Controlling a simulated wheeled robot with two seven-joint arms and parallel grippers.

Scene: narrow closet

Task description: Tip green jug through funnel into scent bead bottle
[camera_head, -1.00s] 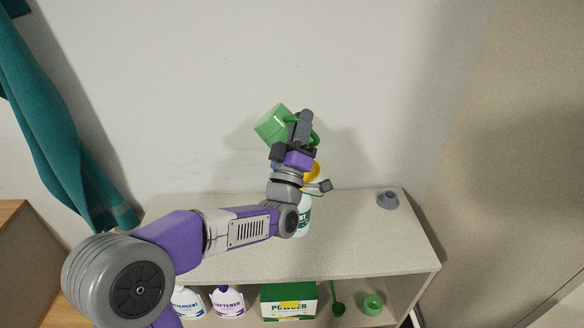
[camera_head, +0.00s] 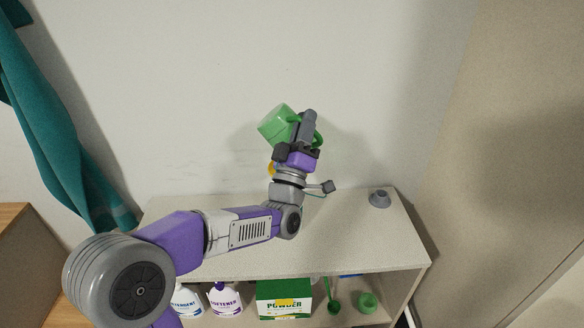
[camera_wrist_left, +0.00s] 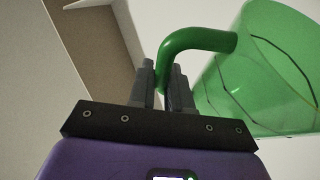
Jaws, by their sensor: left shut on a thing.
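The green jug (camera_head: 276,127) is held in the air above the shelf top, near the wall, and looks tilted. My left gripper (camera_head: 309,128) is shut on its handle; the wrist view shows the fingers (camera_wrist_left: 165,85) around the curved green handle (camera_wrist_left: 196,42), with the jug body (camera_wrist_left: 262,75) to the right. A small yellow part (camera_head: 271,169) shows behind my wrist; I cannot tell what it belongs to. A grey cone-shaped piece (camera_head: 380,199) stands on the shelf top at the right; I cannot tell if it is the funnel. I cannot make out the scent bead bottle. My right gripper is out of view.
The shelf unit (camera_head: 350,240) has free room on top at the right. Its lower level holds a detergent bottle (camera_head: 186,302), a softener bottle (camera_head: 224,300), a powder box (camera_head: 284,299), a green scoop (camera_head: 332,298) and a green ring-like piece (camera_head: 367,302). A teal cloth (camera_head: 55,130) hangs at left.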

